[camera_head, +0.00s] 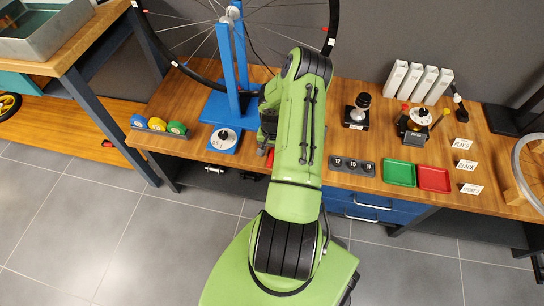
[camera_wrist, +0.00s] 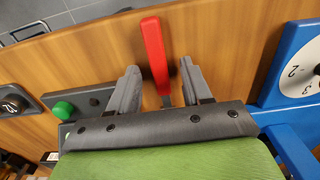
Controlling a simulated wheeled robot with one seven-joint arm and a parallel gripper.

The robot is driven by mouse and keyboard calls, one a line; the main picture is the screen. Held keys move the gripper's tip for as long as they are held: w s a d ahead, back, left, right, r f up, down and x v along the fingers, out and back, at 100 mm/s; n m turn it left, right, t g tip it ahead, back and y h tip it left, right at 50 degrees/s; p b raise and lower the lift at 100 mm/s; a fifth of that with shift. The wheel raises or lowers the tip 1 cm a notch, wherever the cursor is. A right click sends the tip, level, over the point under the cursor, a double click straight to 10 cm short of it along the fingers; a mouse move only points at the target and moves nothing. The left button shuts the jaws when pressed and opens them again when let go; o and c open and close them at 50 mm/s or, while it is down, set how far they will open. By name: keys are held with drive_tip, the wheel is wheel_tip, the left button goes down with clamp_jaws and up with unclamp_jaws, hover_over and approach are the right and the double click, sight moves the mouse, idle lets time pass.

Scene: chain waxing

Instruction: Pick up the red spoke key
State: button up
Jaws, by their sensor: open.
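The red spoke key (camera_wrist: 154,50) shows in the wrist view as a long red handle over the wooden bench top. My gripper (camera_wrist: 160,72) is open, with one grey finger on each side of the key. The key lies between the fingers, with a gap to the left finger; the right finger is close to it, and I cannot tell whether they touch. The key's lower end runs down toward the gripper body. In the head view my arm covers most of this area, and I cannot make out the key clearly.
The blue wheel stand (camera_head: 221,105) with its white dial (camera_head: 223,138) is close beside my gripper; its blue base (camera_wrist: 296,60) shows at right in the wrist view. A grey numbered block (camera_head: 352,166), a green tray (camera_head: 399,172) and a red tray (camera_head: 433,179) lie right of my arm.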

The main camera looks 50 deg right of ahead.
drive_tip(key=shift+f, duration=0.1)
drive_tip(key=shift+c, duration=0.3)
clamp_jaws()
